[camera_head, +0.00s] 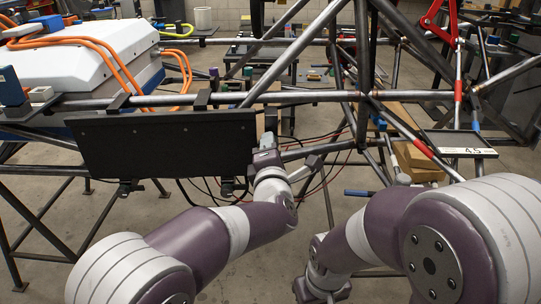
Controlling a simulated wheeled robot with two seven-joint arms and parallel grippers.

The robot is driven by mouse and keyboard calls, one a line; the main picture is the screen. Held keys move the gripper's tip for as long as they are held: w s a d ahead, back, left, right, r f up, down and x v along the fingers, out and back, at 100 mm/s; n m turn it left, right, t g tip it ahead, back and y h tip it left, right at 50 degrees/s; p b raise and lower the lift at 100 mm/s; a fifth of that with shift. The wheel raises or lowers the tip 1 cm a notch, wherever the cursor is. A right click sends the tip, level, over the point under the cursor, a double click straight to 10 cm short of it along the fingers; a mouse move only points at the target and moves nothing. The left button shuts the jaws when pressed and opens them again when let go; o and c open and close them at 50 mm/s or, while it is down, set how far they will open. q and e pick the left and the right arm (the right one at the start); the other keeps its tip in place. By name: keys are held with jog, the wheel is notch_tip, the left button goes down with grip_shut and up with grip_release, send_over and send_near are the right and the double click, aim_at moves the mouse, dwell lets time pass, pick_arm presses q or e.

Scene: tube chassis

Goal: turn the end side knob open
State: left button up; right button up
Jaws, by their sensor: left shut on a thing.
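A long black panel box (165,145) hangs under the chassis tube at the left. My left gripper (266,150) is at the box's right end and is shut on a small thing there. By its place this is the end side knob; the fingers and box edge hide it, so I cannot see how far it is turned. My right arm comes in at the lower right and bends down to the bottom edge. The fingers of my right gripper are out of the frame.
Steel chassis tubes (300,97) cross above and behind the box. A white battery case (75,65) with orange cables (105,50) sits at the upper left. Thin wires hang below the box.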

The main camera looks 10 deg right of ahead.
pick_arm(q)
jog(key=shift+f, duration=0.1)
dwell(0.4)
jog(key=o, duration=1.1)
jog(key=shift+c, duration=0.2)
jog(key=b+v, duration=0.3)
jog(key=v, duration=0.9)
jog(key=shift+s, duration=0.35)
